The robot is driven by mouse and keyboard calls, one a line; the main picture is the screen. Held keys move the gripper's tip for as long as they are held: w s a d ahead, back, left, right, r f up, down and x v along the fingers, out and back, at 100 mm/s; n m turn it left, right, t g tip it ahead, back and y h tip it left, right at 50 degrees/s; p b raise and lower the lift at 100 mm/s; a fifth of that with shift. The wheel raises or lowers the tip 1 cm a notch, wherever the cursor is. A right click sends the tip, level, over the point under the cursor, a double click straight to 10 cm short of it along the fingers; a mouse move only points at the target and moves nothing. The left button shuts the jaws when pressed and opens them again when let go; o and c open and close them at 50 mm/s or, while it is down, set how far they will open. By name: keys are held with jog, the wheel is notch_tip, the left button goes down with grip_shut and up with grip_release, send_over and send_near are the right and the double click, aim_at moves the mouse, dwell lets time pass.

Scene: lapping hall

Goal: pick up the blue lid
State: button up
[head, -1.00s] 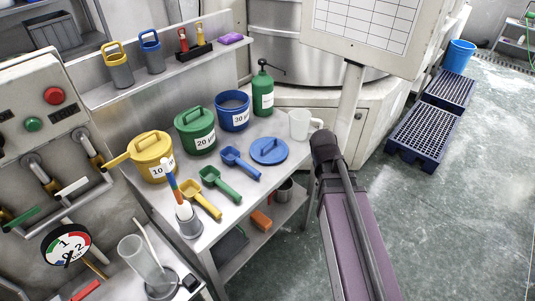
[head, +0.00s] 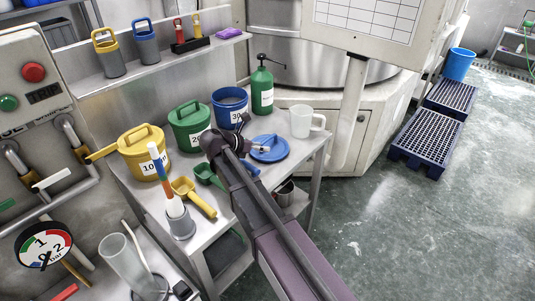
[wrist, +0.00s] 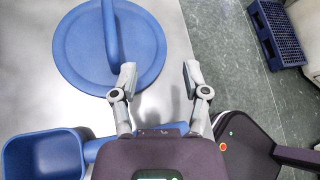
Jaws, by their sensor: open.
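The blue lid (head: 270,148) lies flat on the metal table in the head view, beside the open blue tub (head: 230,103). My gripper (wrist: 158,78) is open and empty. Its left finger overlaps the lid's right part near the handle, and its right finger is beyond the lid's right edge. In the head view my gripper (head: 254,138) is at the lid's left side, and my arm hides part of the table.
A white jug (head: 303,121) stands right of the lid and a green bottle (head: 262,88) behind it. A blue scoop (wrist: 45,152) lies near my gripper. Green (head: 190,124) and yellow (head: 142,155) lidded tubs stand to the left.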

jog(key=a+n, duration=0.1)
jog(key=a, duration=0.1)
jog(key=a+n+t, duration=0.1)
jog(key=a, duration=0.1)
jog(key=w+a+n+t+b, duration=0.1)
jog(key=a+n, duration=0.1)
jog(key=shift+a+r+h, duration=0.15)
jog(key=shift+r+h, duration=0.15)
jog(key=shift+h, duration=0.1)
jog(key=shift+a+r+n, duration=0.2)
jog(key=shift+a+n, duration=0.2)
jog(key=shift+a, duration=0.15)
jog(key=shift+d, duration=0.1)
jog(key=b, duration=0.3)
send_near(270, 137)
jog(key=x, duration=0.2)
jog(key=f+x, duration=0.1)
jog(key=x, duration=0.1)
jog(key=shift+w, duration=0.1)
jog(key=shift+w+d, duration=0.2)
jog(key=shift+d, duration=0.1)
jog(key=shift+b+x, duration=0.8)
jog(key=shift+x, duration=1.8)
jog(key=shift+w+r, duration=0.1)
jog(key=shift+w, duration=0.05)
